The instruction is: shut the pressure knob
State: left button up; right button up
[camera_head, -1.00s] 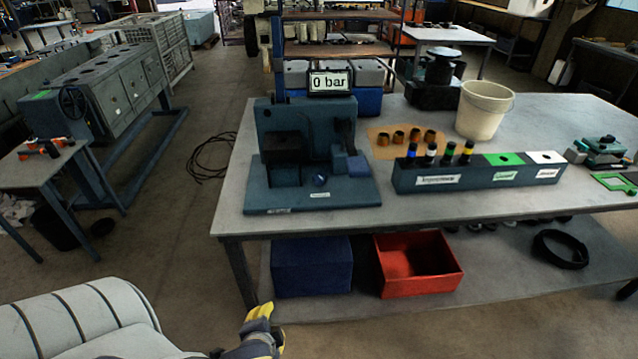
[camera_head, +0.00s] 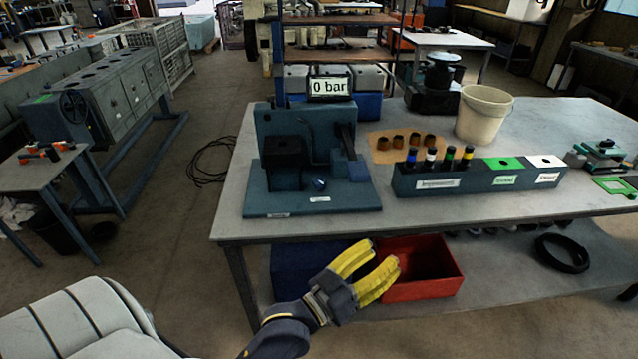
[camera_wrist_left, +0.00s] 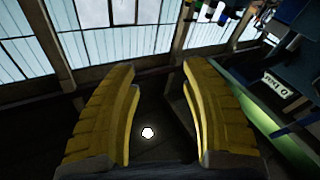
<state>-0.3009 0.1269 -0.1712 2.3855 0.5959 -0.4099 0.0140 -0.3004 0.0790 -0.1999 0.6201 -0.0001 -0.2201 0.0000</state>
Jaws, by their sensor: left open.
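The pressure knob (camera_head: 319,184) is a small round dark-blue knob on the front of the blue test stand (camera_head: 262,203), which stands at the left of the table. The display (camera_head: 330,86) above the stand reads 0 bar. My left gripper (camera_head: 383,258) has yellow fingers and is open and empty. It is in front of the table's front edge, below and to the right of the knob and apart from it. In the left wrist view the two yellow fingers (camera_wrist_left: 152,110) are spread with nothing between them. My right gripper is not in view.
A labelled rack (camera_head: 478,180) with several coloured-top injectors stands right of the stand. Several brass-coloured parts (camera_head: 398,142) and a white bucket (camera_head: 484,112) are behind it. A red bin (camera_head: 437,262) and a blue bin (camera_head: 284,268) sit on the lower shelf.

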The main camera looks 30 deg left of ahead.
pick_arm(q)
jog(key=w+a+r+n+t+y, duration=0.1)
jog(key=a+r+n+t+y, duration=0.1)
jog(key=a+r+n+t, duration=0.3)
jog(key=a+r+n+t+y, duration=0.1)
jog(key=r+n+t+y, duration=0.15)
jog(key=r+n, duration=0.5)
jog(key=w+a+r+n+g+y, duration=0.1)
jog(key=a+n+g+y, duration=0.1)
jog(key=a+n+y, duration=0.5)
jog(key=w+a+r+n+g+y, duration=0.1)
jog(key=a+r+n+g+y, duration=0.15)
jog(key=n+y, duration=0.85)
jog(key=n+g+h, duration=0.6)
jog(key=n+g, duration=0.5)
jog(key=n, duration=0.4)
send_near(319, 183)
jog(key=x, duration=1.1)
jog(key=shift+w+f, duration=0.1)
jog(key=shift+f, duration=0.05)
jog(key=shift+c, duration=0.5)
jog(key=c, duration=0.8)
